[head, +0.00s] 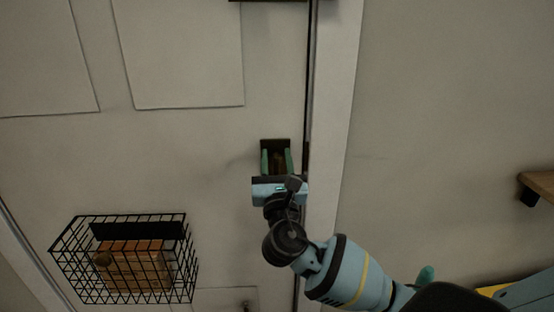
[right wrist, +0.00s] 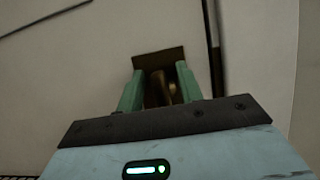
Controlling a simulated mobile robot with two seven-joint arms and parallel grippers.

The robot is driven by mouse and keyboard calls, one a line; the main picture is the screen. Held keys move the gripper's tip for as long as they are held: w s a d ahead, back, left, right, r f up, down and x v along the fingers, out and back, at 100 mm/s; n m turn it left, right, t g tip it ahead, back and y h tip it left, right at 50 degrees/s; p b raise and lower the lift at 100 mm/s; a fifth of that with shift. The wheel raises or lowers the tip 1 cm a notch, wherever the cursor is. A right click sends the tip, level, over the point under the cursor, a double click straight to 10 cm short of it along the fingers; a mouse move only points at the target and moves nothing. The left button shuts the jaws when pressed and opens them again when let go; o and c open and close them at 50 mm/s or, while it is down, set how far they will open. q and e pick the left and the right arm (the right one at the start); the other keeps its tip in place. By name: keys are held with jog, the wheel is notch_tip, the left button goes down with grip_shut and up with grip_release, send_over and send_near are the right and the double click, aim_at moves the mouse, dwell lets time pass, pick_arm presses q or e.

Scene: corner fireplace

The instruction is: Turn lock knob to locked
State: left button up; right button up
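The lock knob (right wrist: 159,88) is a dark bronze piece on a dark rectangular plate (head: 275,144), mounted on the pale door (head: 200,160) near its right edge. My right gripper (head: 276,158) is at the plate, with its green fingers on either side of the knob. In the right wrist view the fingers (right wrist: 158,88) stand apart with the knob between them. I see no clear contact between fingers and knob, and the gripper body hides the lower part. My left gripper is not in view.
A black wire basket (head: 190,270) with a wooden block (head: 135,266) in it hangs on the door at lower left. A wooden shelf (head: 540,182) juts out at the right. The wall (head: 440,120) between door frame and shelf is bare.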

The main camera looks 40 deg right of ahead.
jog(key=shift+c, duration=0.5)
grip_shut()
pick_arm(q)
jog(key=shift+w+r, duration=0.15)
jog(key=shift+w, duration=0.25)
